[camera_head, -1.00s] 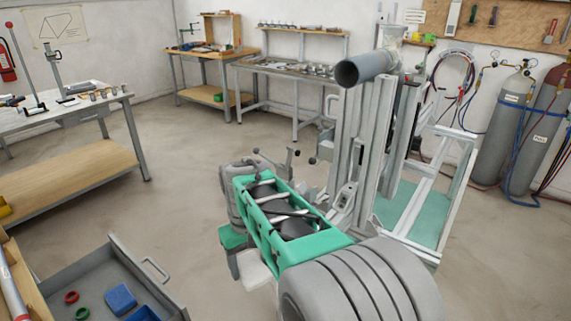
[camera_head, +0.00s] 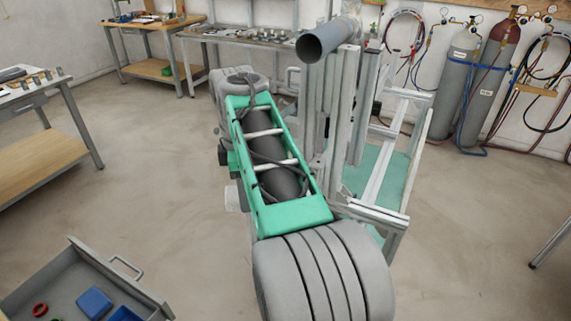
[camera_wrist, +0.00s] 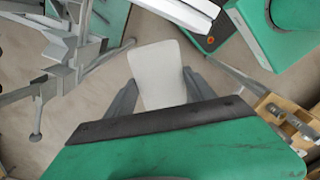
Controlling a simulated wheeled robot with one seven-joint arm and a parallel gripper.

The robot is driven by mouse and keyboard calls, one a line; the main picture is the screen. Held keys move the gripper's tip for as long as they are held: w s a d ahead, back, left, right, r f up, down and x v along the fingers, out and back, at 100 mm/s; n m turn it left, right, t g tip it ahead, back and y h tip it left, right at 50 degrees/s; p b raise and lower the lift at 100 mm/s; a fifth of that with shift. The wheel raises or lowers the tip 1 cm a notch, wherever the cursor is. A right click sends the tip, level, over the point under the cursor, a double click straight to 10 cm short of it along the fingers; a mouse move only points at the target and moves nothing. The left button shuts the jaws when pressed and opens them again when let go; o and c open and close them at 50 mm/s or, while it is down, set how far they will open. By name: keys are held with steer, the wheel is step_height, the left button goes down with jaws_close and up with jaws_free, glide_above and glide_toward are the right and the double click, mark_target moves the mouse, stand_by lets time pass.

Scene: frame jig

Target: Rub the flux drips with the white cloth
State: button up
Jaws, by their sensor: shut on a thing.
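The white cloth (camera_wrist: 158,72) hangs as a flat pale piece between the two dark fingers of my gripper (camera_wrist: 160,92) in the wrist view. The gripper is shut on it. In the head view a pale bit of the cloth (camera_head: 232,198) shows low beside my green and grey arm, which hides most of the gripper. The cloth is held in the air over the floor, apart from the frame jig. I cannot make out any flux drips in either view.
A metal frame jig (camera_head: 387,160) with a large grey pipe (camera_head: 325,40) stands close right of my arm. An open drawer (camera_head: 75,255) with blue boxes is at lower left. Workbenches (camera_head: 235,36) and gas cylinders (camera_head: 490,85) line the back.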

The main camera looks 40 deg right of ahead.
steer(key=s+d+r+n+p, duration=0.1)
steer(key=s+d+r+n, duration=0.5)
steer(key=d, duration=0.1)
step_height(320, 180, down, 6)
steer(key=b, duration=0.5)
steer(key=shift+s+b, duration=0.1)
steer(key=shift+b, duration=0.3)
steer(key=shift+f+b, duration=0.95)
stand_by(0.3)
steer(key=shift+s, duration=0.1)
steer(key=shift+s+d, duration=0.35)
steer(key=shift+s, duration=0.55)
steer(key=shift+s+d, duration=0.35)
steer(key=shift+s, duration=0.5)
steer(key=shift+f+b, duration=0.15)
steer(key=shift+b, duration=0.15)
steer(key=w, duration=0.2)
steer(key=w+a, duration=0.1)
steer(key=shift+w+a, duration=0.2)
steer(key=shift+w, duration=0.15)
